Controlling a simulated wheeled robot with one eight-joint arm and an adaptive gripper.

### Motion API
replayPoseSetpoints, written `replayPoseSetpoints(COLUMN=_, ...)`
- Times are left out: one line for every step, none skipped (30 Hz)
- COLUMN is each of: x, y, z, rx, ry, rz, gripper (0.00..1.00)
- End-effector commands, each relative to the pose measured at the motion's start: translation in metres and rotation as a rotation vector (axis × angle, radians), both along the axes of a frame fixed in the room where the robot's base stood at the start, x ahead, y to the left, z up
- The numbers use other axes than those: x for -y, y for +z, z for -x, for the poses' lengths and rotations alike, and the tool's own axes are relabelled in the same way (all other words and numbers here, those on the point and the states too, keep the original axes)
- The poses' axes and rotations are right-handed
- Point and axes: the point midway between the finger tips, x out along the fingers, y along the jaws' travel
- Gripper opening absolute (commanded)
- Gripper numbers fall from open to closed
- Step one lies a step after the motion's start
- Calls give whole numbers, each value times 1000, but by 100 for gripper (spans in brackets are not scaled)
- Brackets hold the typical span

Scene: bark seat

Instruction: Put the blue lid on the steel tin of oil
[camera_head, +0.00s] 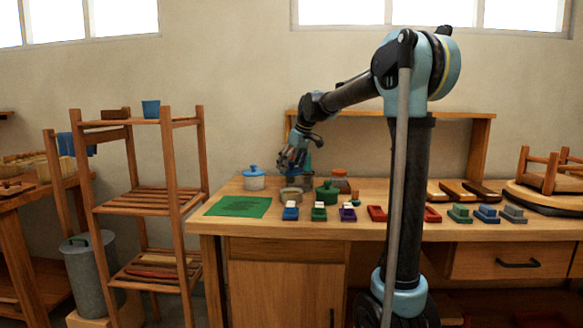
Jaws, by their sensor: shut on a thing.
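My gripper (291,160) hangs over the back left of the wooden workbench, fingers pointing down. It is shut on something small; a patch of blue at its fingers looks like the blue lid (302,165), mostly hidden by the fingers. A low, dull grey round container (291,194), which looks like the steel tin, stands on the bench below my gripper. A gap shows between the gripper and the tin. The inside of the tin and any oil cannot be made out.
A white pot with a blue lid (254,179) stands left of the tin, a green lidded pot (327,193) right, and an amber jar (339,181) behind. A green mat (238,206) lies front left. Several small coloured blocks line the front.

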Motion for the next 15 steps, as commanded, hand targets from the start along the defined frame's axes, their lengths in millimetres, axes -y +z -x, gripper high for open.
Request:
replayPoseSetpoints(x=-1, y=-2, z=0, rx=0, ry=1, rz=0, gripper=61)
replayPoseSetpoints(x=-1, y=-3, z=0, rx=0, ry=1, rz=0, gripper=61)
replayPoseSetpoints(x=-2, y=-6, z=0, rx=0, ry=1, rz=0, gripper=61)
replayPoseSetpoints(x=-2, y=-7, z=0, rx=0, ry=2, rz=0, gripper=61)
replayPoseSetpoints(x=-2, y=-10, z=0, rx=0, ry=2, rz=0, gripper=61)
replayPoseSetpoints(x=-2, y=-13, z=0, rx=0, ry=2, rz=0, gripper=61)
replayPoseSetpoints(x=-2, y=-15, z=0, rx=0, ry=2, rz=0, gripper=61)
replayPoseSetpoints(x=-2, y=-18, z=1, rx=0, ry=2, rz=0, gripper=61)
replayPoseSetpoints(x=-2, y=-21, z=1, rx=0, ry=2, rz=0, gripper=61)
replayPoseSetpoints(x=-2, y=-23, z=1, rx=0, ry=2, rz=0, gripper=61)
replayPoseSetpoints(x=-2, y=-26, z=1, rx=0, ry=2, rz=0, gripper=61)
replayPoseSetpoints(x=-2, y=-29, z=1, rx=0, ry=2, rz=0, gripper=61)
replayPoseSetpoints(x=-2, y=-31, z=1, rx=0, ry=2, rz=0, gripper=61)
replayPoseSetpoints(x=-2, y=-34, z=1, rx=0, ry=2, rz=0, gripper=61)
replayPoseSetpoints(x=-2, y=-37, z=1, rx=0, ry=1, rz=0, gripper=61)
